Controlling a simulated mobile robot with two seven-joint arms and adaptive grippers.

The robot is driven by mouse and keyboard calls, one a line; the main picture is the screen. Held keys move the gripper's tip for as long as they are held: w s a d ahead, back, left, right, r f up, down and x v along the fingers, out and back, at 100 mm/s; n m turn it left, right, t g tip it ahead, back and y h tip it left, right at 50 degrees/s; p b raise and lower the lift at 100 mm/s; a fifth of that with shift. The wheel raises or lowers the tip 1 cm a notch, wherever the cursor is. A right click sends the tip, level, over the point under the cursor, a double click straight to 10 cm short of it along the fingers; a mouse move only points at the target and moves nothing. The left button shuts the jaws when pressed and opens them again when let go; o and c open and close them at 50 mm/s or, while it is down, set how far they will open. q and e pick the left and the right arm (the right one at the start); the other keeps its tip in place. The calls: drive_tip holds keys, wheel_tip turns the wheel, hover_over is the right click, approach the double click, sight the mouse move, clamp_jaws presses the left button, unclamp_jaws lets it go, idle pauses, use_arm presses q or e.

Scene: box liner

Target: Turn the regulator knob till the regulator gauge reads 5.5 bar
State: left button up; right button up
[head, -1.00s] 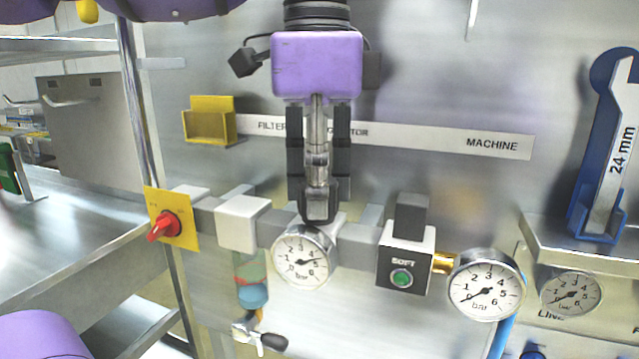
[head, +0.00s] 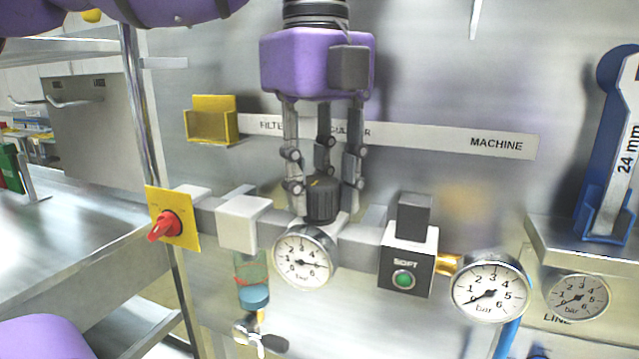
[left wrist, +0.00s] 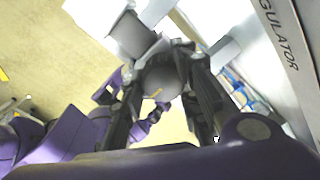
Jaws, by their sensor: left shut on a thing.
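The regulator knob (head: 321,200) is a dark ribbed cap with a yellow mark on top, above the regulator gauge. My left gripper (head: 324,188) comes down from above with its fingers around the knob, shut on it. In the left wrist view the knob (left wrist: 160,84) shows between the fingers. The regulator gauge (head: 305,257) is a round white dial marked in bar. Its needle points right and slightly down, roughly near 5; the exact value is too small to read. My right gripper is not in view.
A red switch on a yellow plate (head: 172,218) is at the left of the line. The SOFT block (head: 407,262) with a green button and the machine gauge (head: 490,288) are at the right. A blue holder with a 24 mm wrench (head: 612,170) stands far right.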

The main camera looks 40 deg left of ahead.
sight(312, 181)
use_arm(q)
drive_tip(key=shift+a+m, duration=0.1)
drive_tip(key=shift+m, duration=1.2)
drive_tip(key=o, duration=0.8)
drive_tip(key=shift+o, duration=1.4)
drive_tip(key=shift+s+a, duration=0.1)
drive_tip(key=shift+a, duration=0.05)
drive_tip(key=shift+r, duration=0.4)
wheel_tip(312, 181, up, 11)
